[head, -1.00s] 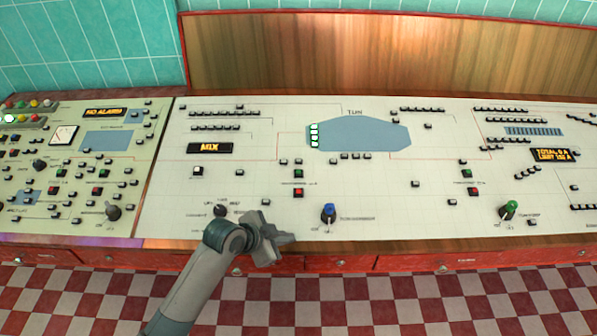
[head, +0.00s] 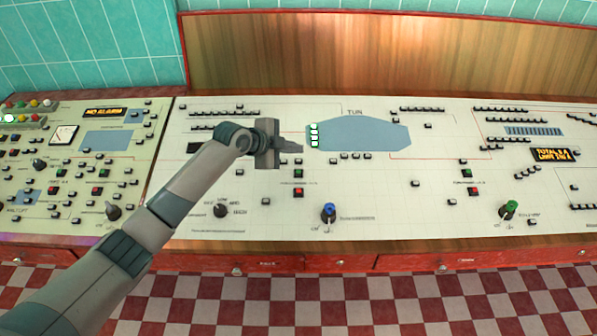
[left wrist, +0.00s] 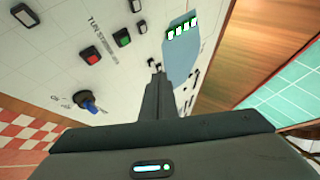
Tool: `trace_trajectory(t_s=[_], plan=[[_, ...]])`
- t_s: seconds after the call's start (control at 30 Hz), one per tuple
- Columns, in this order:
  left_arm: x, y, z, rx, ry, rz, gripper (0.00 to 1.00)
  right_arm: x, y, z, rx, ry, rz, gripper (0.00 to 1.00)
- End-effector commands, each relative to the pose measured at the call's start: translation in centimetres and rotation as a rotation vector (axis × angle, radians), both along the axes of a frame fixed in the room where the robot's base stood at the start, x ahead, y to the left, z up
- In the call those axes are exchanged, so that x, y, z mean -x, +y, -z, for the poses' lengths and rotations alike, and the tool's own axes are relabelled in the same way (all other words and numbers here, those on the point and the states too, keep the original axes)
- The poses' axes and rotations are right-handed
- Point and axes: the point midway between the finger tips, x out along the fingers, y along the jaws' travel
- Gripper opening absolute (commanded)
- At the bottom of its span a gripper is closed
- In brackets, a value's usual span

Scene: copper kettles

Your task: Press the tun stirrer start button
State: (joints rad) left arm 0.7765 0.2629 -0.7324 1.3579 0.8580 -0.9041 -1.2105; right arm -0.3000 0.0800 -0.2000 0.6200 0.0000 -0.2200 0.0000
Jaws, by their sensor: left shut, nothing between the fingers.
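The green stirrer button (head: 298,173) sits on the white panel below the blue tun shape (head: 365,134), with a red button (head: 298,191) just under it. In the left wrist view the green button (left wrist: 122,38) and red button (left wrist: 90,57) stand beside printed lettering that reads like "TUN STIRRER". My left gripper (head: 299,147) is shut and empty, its fingers pointing right, just above the green button in the picture. In the left wrist view its fingertips (left wrist: 158,76) are apart from the green button. Contact with the panel cannot be told. My right gripper is not in view.
A blue knob (head: 328,212) stands on the panel below and right of the buttons, and a black knob (head: 221,211) to the left. Small keys surround the area. A copper-coloured backboard (head: 390,55) rises behind the panel. My left arm covers most of the MIX display.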

Motion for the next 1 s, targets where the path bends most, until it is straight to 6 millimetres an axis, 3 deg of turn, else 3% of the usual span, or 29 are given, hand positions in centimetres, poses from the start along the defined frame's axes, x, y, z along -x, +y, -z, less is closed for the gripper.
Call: trace_trajectory(t_s=[0.57, 1.0], plan=[[-0.1, 0.0, 0.8, 0.0, 0.0, 0.0, 0.0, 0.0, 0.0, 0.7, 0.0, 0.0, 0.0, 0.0], [-1.0, 0.0, 5.4, 0.0, 0.001, 0.0, 0.0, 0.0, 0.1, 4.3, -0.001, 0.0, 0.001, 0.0]])
